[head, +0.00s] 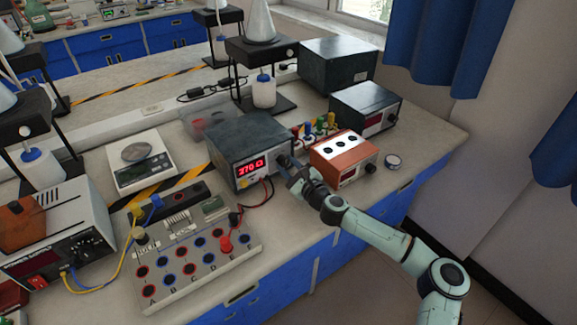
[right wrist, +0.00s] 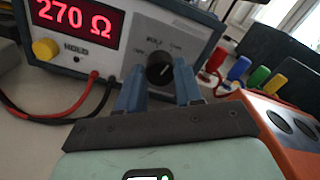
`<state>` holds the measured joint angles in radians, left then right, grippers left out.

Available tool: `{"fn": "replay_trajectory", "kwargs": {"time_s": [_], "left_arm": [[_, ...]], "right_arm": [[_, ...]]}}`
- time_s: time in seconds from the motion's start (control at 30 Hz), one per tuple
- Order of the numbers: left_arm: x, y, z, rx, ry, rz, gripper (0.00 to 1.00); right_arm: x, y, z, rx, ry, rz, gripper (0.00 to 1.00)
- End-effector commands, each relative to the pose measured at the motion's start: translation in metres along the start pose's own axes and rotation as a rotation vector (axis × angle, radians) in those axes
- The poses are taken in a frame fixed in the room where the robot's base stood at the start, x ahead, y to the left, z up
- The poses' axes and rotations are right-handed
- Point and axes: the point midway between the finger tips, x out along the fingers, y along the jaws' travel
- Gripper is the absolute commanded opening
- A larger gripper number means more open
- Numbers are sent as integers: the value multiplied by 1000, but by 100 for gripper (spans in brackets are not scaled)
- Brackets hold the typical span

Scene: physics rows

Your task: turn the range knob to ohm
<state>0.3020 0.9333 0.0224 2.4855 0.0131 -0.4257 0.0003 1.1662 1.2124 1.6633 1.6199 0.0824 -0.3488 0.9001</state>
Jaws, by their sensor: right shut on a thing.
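The meter (head: 225,138) is a dark-topped box with a light front panel, standing on the bench in the head view. Its red display (right wrist: 78,22) reads 270 Ω in the right wrist view. The range knob (right wrist: 160,71) is black and round with a pale pointer mark, on the right of the front panel, with small labels above it that are hard to read. My right gripper (head: 287,168) is at the panel, its blue fingers (right wrist: 160,85) on either side of the knob and shut on it. My left gripper is not in view.
An orange box (head: 338,150) stands close to the right of my right gripper. Red and black leads (right wrist: 92,95) plug into the meter's front. A terminal board (head: 190,275) lies to the left in front. A yellow button (right wrist: 45,49) sits below the display.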

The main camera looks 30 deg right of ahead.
Motion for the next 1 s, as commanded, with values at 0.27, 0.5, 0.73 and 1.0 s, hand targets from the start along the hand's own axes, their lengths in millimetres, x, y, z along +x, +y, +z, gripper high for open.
{"fn": "replay_trajectory", "kwargs": {"time_s": [0.27,0.5,0.73,1.0], "left_arm": [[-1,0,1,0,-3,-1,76],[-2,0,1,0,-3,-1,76],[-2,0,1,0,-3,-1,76],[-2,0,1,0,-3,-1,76]], "right_arm": [[0,0,-1,112,3,-1,5],[0,0,-2,145,3,0,5],[0,0,-2,147,3,0,5],[0,0,-2,145,3,0,61]]}}
